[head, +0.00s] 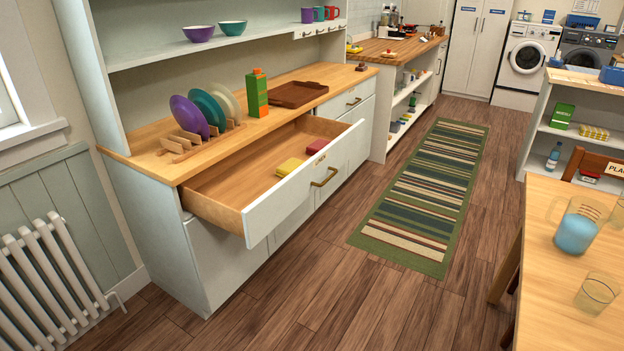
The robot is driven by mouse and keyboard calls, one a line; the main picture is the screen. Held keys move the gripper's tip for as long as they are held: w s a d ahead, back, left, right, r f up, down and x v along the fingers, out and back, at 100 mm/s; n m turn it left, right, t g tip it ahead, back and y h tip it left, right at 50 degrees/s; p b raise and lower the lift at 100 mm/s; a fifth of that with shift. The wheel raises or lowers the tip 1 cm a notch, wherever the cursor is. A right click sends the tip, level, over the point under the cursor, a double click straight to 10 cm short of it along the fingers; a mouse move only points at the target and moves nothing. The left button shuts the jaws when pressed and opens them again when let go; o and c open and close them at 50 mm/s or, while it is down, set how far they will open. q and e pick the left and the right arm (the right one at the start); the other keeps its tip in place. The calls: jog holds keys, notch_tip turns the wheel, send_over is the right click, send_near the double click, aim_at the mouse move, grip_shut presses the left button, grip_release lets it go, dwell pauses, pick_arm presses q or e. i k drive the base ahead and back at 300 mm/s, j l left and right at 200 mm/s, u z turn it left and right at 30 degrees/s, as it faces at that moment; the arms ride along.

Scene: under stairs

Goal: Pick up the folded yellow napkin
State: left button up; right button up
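The folded yellow napkin (289,167) lies inside the pulled-out wooden drawer (232,182) of the pale dresser. It sits near the drawer's front panel. A folded red-brown napkin or cloth (317,147) lies just to its right in the same drawer, apart from it. The drawer is open wide, and nothing covers the yellow napkin from above. Neither of my grippers shows in the head view.
The dresser top (190,166) holds a plate rack with plates (206,112), a green carton (257,93) and a brown tray (293,93). A striped rug (428,190) covers floor to the right. A table (560,270) with a jug (577,230) stands at right. Floor before the drawer is clear.

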aim_at(285, 169)
jog(key=i+l+u, duration=0.2)
jog(key=i+u, duration=0.2)
jog(key=i+l+u, duration=0.4)
jog(key=i, duration=0.15)
